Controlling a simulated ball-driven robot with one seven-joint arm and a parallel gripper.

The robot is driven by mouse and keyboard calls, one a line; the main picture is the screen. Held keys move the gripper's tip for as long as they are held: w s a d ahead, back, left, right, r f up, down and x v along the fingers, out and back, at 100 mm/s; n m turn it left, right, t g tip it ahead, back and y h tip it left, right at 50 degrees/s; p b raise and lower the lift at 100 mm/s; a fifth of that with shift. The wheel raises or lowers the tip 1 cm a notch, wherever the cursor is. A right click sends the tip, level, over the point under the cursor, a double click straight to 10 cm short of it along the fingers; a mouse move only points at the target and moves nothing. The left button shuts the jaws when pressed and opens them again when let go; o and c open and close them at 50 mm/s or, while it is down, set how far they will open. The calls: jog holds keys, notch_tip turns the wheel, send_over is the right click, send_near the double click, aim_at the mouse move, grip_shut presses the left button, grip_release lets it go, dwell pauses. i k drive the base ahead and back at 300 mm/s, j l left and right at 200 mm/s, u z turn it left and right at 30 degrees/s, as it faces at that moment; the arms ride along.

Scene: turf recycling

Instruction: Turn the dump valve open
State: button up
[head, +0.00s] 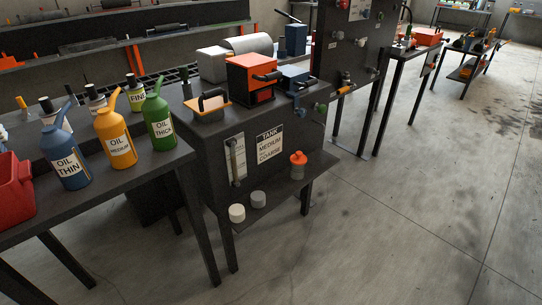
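The dark tank bench (222,140) stands in the middle and carries a white label (269,145) reading TANK, MEDIUM, COARSE. At its right end are a small blue lever-like fitting (300,111) and a green knob (321,108). A fitting with an orange-yellow grip (346,90) sits just right of them. I cannot tell which of these is the dump valve, or whether it is open or closed. My gripper is not in view.
Oil cans, such as the orange one (115,139), stand on the left table (120,183). A low shelf (277,197) on the tank bench holds a red-capped bottle (298,164) and two white cups (237,213). Concrete floor (400,205) is clear at right.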

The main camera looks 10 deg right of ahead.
aim_at(344, 90)
jog(key=i+l+u, duration=0.1)
jog(key=u, duration=0.3)
jog(key=i+l+u, duration=0.1)
jog(key=l+u, duration=0.35)
jog(key=u, duration=0.3)
